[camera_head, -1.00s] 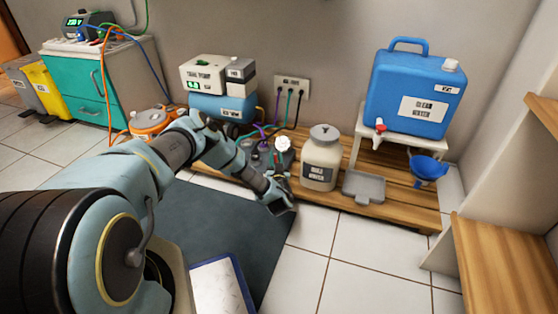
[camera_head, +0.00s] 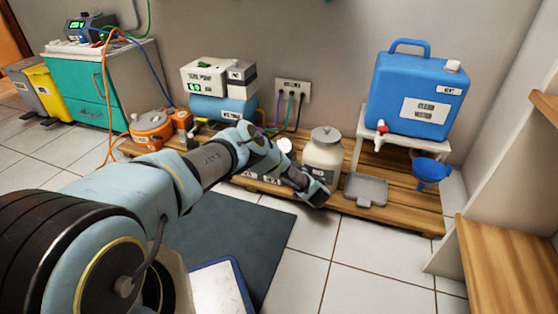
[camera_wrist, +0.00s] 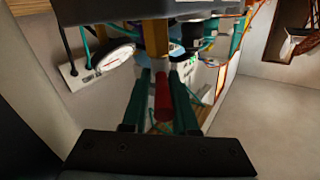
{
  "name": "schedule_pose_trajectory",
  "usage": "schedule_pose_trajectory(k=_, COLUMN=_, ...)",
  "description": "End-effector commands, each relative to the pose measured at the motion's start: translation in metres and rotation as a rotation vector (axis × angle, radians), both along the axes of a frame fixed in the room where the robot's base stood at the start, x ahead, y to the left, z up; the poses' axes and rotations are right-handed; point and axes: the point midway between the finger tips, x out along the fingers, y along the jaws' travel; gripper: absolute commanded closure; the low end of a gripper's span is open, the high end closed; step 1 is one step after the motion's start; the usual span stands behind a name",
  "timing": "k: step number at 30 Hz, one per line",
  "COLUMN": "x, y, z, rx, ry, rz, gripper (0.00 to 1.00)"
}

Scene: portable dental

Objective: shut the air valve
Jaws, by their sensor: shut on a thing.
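In the wrist view a red, rod-shaped handle (camera_wrist: 162,97), which looks like the air valve's lever, sits between the two dark green fingers of my gripper (camera_wrist: 160,88). The fingers are closed on it. A brass-coloured post (camera_wrist: 156,38) stands just beyond it. In the head view my gripper (camera_head: 316,196) is low at the front of the wooden platform, in front of the white jar (camera_head: 322,160). The valve is hidden behind my arm there. A round white gauge (camera_head: 285,145) shows just above my arm; it also shows in the wrist view (camera_wrist: 108,56).
A grey tray (camera_head: 365,190) lies right of the jar. A blue water container (camera_head: 415,95) stands on a white stool, with a blue funnel (camera_head: 430,172) below. The pump unit (camera_head: 205,75) and orange canister (camera_head: 150,130) are left.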

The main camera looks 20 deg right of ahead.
Motion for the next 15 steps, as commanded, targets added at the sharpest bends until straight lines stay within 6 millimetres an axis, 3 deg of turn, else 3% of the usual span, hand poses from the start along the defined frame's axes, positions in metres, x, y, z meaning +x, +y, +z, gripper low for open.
schedule_pose_trajectory(k=9, x=0.0032, y=0.0061, z=-0.0001, rx=0.004, ry=-0.001, rz=0.016, gripper=1.0)
schedule_pose_trajectory(k=10, x=0.0032, y=0.0061, z=-0.0001, rx=0.004, ry=-0.001, rz=0.016, gripper=0.71)
schedule_pose_trajectory(k=15, x=0.0024, y=0.0046, z=-0.0004, rx=0.003, ry=-0.001, rz=0.011, gripper=0.52)
